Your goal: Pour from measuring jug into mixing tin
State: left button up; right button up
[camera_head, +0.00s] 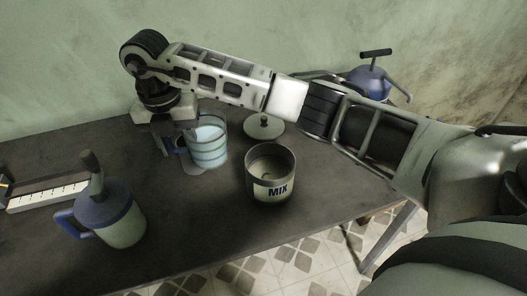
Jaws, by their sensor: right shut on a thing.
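The measuring jug (208,147) is a clear banded vessel with pale blue contents, standing about upright at the middle of the table. My right gripper (182,143) is at its left side and shut on it; the arm reaches over from the right. The gripper hides the jug's left side. I cannot tell whether the jug's base touches the table. The mixing tin (271,188), a grey open can marked "MIX", stands upright to the right and nearer, apart from the jug. Its visible inside looks empty. My left gripper is not in view.
A blue-lidded jug (118,222) with a dark upright handle stands front left. A round knobbed lid (264,128) lies behind the tin. A blue vessel with a T-handle (371,80) stands back right, behind my arm.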

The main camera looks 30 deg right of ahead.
aim_at(200, 131)
jog(key=shift+s+r, duration=0.1)
jog(key=shift+s, duration=0.1)
jog(key=shift+f, duration=0.25)
notch_tip(200, 131, down, 6)
jog(key=y+b, duration=0.1)
jog(key=y, duration=0.1)
jog(key=shift+s+d+r+t+y+p, duration=0.25)
jog(key=shift+d+r+t+y, duration=0.2)
jog(key=shift+r, duration=0.6)
jog(key=shift+s+d+r+t+y+p, duration=0.15)
jog(key=shift+d+r+t+y, duration=0.25)
jog(key=shift+r, duration=0.7)
jog(key=shift+s+d+r+t+y+p, duration=0.15)
jog(key=shift+s+d+r+t+y, duration=0.25)
jog(key=shift+r, duration=0.65)
jog(key=shift+w+r, duration=0.15)
jog(key=shift+r, duration=0.05)
jog(key=shift+d+r+y, duration=0.1)
jog(key=shift+r+y, duration=0.15)
jog(key=shift+s+d+r+t+y, duration=0.3)
jog(key=shift+d+r+y, duration=0.1)
jog(key=shift+r, duration=0.15)
jog(key=shift+s+d+r+t+y, duration=0.25)
jog(key=shift+d+r+y, duration=0.15)
jog(key=shift+r, duration=0.15)
